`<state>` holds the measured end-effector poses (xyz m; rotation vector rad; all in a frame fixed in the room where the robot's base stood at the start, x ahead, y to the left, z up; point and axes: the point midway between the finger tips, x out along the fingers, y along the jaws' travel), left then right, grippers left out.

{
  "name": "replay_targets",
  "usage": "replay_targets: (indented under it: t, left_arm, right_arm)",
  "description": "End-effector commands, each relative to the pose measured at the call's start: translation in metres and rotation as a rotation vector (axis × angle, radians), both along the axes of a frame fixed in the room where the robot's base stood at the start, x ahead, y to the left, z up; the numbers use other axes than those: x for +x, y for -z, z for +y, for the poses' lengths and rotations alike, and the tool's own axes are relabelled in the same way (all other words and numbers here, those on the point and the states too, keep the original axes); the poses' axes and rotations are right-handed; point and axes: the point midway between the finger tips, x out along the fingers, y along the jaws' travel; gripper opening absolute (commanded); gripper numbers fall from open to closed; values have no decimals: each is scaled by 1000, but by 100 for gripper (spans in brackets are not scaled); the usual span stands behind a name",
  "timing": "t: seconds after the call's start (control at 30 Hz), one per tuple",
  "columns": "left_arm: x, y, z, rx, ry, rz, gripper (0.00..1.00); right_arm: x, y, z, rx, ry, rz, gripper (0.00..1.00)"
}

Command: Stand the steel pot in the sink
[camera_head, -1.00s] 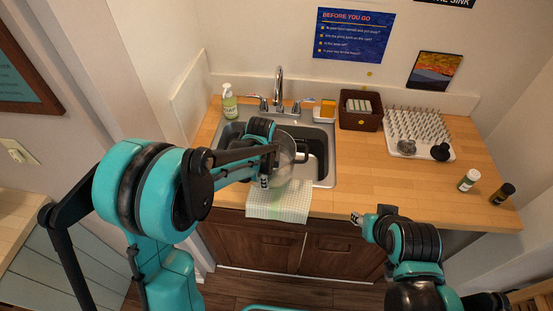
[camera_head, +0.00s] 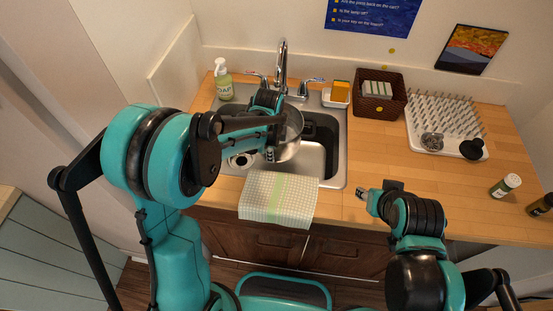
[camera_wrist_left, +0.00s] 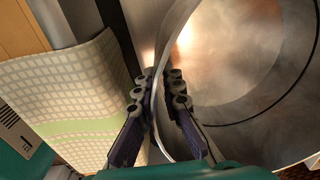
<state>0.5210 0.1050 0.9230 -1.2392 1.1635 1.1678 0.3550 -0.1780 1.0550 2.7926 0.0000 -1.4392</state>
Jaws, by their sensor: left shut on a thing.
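The steel pot (camera_head: 291,137) is over the sink (camera_head: 336,165), near its middle, partly hidden by my left arm in the head view. My left gripper (camera_head: 270,150) is shut on the pot's wall at the rim. In the left wrist view the fingers (camera_wrist_left: 162,82) pinch the rim, one inside and one outside, and the pot's shiny interior (camera_wrist_left: 235,60) fills the right side. I cannot tell whether the pot's base touches the sink bottom. My right gripper (camera_head: 362,193) hangs in front of the counter, away from the pot; its jaws are too small to read.
A checked towel (camera_head: 278,197) hangs over the counter's front edge. The faucet (camera_head: 281,65) stands behind the sink, a soap bottle (camera_head: 223,80) at left. A sponge dish (camera_head: 336,97), brown basket (camera_head: 378,100) and drying rack (camera_head: 443,130) stand right. The counter's front right is mostly clear.

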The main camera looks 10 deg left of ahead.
Motion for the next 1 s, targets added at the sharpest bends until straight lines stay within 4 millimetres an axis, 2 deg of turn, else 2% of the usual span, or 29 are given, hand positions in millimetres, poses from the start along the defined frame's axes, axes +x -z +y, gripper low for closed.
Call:
replay_targets:
  t: [0.1,0.43,0.67,0.87,1.0]
  left_arm:
    - [0,14,0,0,0,-1,0]
    - [0,67,0,0,0,-1,0]
    - [0,83,0,0,0,-1,0]
    - [0,110,0,0,0,-1,0]
    - [0,113,0,0,0,-1,0]
  right_arm:
    - [0,13,0,0,0,0,40]
    - [0,34,0,0,0,0,40]
    - [0,39,0,0,0,0,40]
    - [0,50,0,0,0,0,40]
    - [0,50,0,0,0,0,40]
